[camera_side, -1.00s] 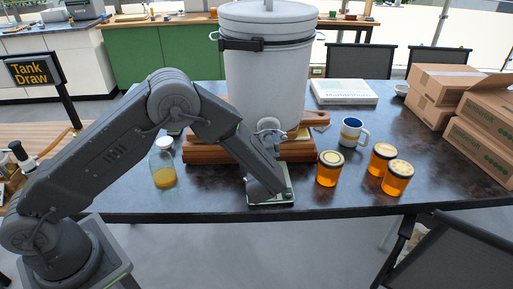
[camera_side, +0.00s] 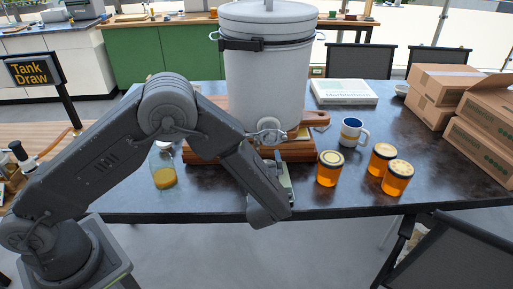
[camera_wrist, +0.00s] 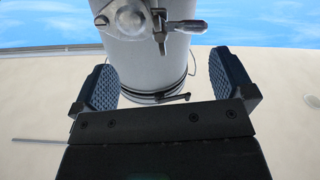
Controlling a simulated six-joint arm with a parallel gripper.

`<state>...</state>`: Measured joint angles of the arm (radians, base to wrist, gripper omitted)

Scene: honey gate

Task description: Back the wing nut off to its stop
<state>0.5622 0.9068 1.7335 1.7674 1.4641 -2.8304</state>
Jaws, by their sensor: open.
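The white tank (camera_side: 268,85) stands on a wooden stand, with a round metal gate (camera_side: 268,131) low on its front. In the wrist view the gate (camera_wrist: 130,18) is at the top, with a metal fitting that looks like the wing nut (camera_wrist: 160,38) and a short bar (camera_wrist: 188,26) pointing right. The wing nut cannot be made out in the side view. My gripper (camera_wrist: 164,76) is open and empty, with its two ridged pads apart below the gate and touching nothing visible. In the side view my wrist is in front of the tank, over the table's front edge.
The wooden stand (camera_side: 205,152) is under the tank. Honey jars (camera_side: 330,168) and a mug (camera_side: 352,132) stand to the right, and a bottle (camera_side: 164,165) to the left. Cardboard boxes (camera_side: 485,135) are far right.

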